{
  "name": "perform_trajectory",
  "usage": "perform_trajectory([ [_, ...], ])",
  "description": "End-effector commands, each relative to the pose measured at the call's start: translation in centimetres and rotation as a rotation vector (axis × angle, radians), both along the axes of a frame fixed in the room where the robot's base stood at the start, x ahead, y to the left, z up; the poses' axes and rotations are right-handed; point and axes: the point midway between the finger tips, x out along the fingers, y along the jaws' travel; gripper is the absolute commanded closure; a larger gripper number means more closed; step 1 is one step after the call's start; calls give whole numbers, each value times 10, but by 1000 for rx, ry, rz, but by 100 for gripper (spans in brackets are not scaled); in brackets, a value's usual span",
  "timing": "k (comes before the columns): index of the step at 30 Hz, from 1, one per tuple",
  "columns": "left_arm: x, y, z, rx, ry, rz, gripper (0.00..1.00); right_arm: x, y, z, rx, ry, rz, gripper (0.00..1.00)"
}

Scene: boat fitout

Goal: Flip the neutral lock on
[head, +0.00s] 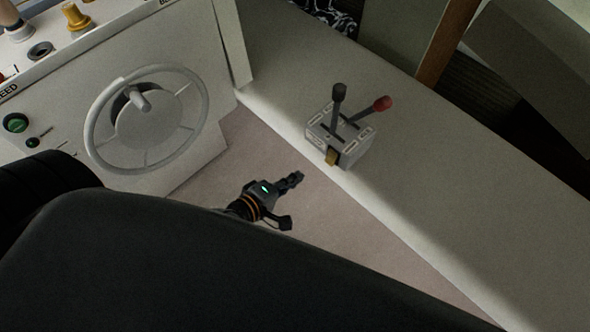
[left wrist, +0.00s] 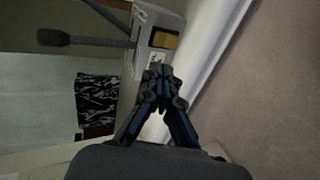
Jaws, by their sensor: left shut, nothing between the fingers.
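The lever box (head: 340,136) is a small grey unit on the pale ledge, with a black-knobbed lever (head: 338,92) and a red-knobbed lever (head: 381,104) on top. A brass-yellow tab (head: 332,157), apparently the neutral lock, is on its near face. In the left wrist view the yellow tab (left wrist: 165,40) shows just beyond the fingertips, and the black lever (left wrist: 55,37) points left. My left gripper (head: 297,178) is shut and empty, a little short of the box and apart from it in the head view. Its fingers (left wrist: 159,72) meet in the wrist view. My right gripper is not in view.
A white console with a grey handwheel (head: 148,118), a green button (head: 15,123) and a yellow knob (head: 76,17) stands at the left. The pale ledge (head: 440,190) runs diagonally to the right. A wooden post (head: 446,42) rises behind it. The floor before the ledge is clear.

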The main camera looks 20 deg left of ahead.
Motion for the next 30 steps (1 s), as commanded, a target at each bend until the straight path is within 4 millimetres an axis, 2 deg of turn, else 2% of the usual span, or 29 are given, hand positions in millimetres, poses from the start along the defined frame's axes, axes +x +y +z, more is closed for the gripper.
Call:
perform_trajectory([
  [4, 1, 0, -4, 14, -10, -4, 100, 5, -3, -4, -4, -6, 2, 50],
  [8, 4, 3, -19, 93, -72, -27, 100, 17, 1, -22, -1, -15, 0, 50],
  [18, 13, 10, -64, 548, -441, -122, 100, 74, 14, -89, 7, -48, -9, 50],
  [24, 9, 8, -84, 826, -672, -146, 100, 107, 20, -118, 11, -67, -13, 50],
  [30, -3, 5, -101, 1076, -883, -135, 100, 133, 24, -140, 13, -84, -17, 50],
])
